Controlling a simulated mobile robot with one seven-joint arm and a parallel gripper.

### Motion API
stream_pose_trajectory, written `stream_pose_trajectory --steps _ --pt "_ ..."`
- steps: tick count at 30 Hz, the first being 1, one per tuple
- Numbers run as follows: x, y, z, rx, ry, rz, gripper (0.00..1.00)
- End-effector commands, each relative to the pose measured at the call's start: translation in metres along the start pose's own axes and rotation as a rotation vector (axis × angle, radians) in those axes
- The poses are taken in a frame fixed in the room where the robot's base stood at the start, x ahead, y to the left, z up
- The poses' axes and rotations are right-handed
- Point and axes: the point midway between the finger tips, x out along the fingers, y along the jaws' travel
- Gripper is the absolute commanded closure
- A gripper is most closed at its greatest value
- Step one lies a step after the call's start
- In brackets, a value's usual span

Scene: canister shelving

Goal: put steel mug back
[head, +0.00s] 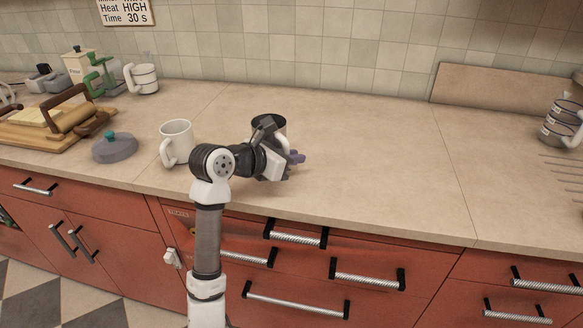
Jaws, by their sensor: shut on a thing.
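The steel mug (270,121) is a dark, open-topped cylinder with a metallic rim, upright at the middle of the counter in the head view. My gripper (292,160) is at its near side, shut on it. My wrist hides most of the mug's lower body and its handle. I cannot tell whether its base touches the counter.
A white mug (178,138) stands to the left of my arm, close to it. Stacked cups (560,122) stand far right. The counter (380,150) between is clear.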

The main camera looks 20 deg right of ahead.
Motion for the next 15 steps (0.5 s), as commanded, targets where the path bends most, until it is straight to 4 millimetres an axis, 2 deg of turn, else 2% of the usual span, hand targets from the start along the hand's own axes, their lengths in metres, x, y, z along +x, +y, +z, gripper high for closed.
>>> stream_pose_trajectory --steps 9,15 --pt "0.014 -0.001 -0.033 -0.002 0.000 -0.001 1.00" --pt "0.014 0.000 -0.034 0.000 0.000 0.000 1.00"
